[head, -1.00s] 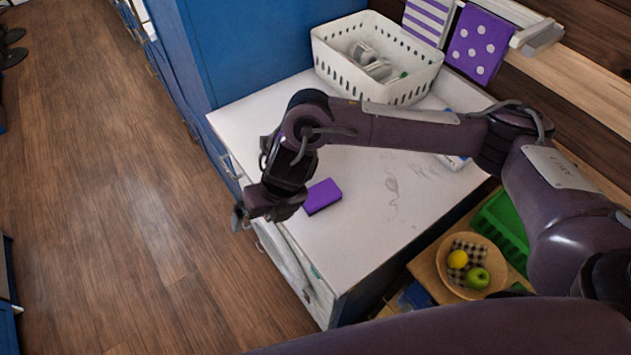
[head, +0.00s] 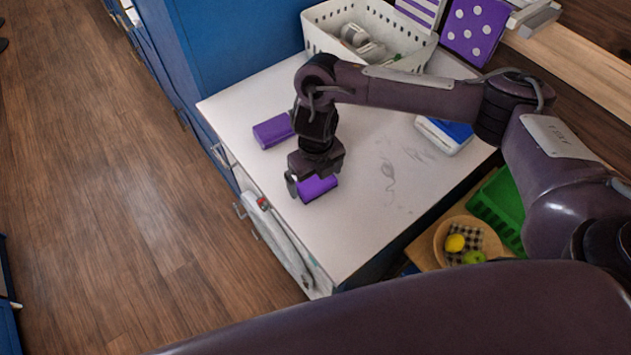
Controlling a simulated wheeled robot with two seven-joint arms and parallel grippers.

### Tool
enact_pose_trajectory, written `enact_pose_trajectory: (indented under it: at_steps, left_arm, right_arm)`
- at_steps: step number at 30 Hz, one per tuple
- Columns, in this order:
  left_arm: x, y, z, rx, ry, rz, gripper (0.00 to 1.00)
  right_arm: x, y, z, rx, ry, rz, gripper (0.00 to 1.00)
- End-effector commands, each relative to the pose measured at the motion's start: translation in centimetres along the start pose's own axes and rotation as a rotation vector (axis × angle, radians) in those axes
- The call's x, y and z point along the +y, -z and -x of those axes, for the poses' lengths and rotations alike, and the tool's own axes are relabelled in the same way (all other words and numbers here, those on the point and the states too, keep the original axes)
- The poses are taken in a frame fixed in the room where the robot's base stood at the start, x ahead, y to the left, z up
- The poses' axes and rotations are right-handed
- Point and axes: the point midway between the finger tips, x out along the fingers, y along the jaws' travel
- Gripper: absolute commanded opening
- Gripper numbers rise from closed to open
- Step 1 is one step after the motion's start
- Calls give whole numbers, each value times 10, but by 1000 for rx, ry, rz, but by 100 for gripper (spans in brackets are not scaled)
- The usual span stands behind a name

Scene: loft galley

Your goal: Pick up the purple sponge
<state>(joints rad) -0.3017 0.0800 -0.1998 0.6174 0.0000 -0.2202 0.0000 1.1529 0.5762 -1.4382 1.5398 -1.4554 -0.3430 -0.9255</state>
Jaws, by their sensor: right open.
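Two purple blocks lie on the white countertop (head: 355,225); either could be the sponge, and I cannot tell which. One purple block (head: 318,189) lies near the counter's front edge, partly hidden by my right gripper. The other purple block (head: 271,131) lies further back and to the left, just left of my forearm. My right gripper (head: 304,183) points down, open and empty, at the near block's left end. I cannot tell whether it touches the block. My left gripper is not in view.
A white perforated basket (head: 370,40) with grey things in it stands at the back. A blue-and-white box (head: 443,135) lies right of my forearm. A wooden bowl (head: 441,245) with fruit and a green crate (head: 497,210) stand lower right. A towel (head: 283,240) hangs at the front.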

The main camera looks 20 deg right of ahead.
Motion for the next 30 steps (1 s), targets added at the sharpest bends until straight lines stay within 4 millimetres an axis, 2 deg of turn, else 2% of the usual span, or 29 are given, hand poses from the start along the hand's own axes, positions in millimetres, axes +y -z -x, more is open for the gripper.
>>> enact_pose_trajectory:
  at_steps: [3,11,19,30]
  left_arm:
    - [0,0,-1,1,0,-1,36]
    - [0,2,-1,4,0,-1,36]
    - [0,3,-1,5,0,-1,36]
    - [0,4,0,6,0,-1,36]
  right_arm:
    - [0,1,-12,2,-1,-1,100]
    - [0,0,-13,-1,1,0,100]
    - [0,0,-13,-1,1,0,66]
    - [0,0,-8,-2,0,1,64]
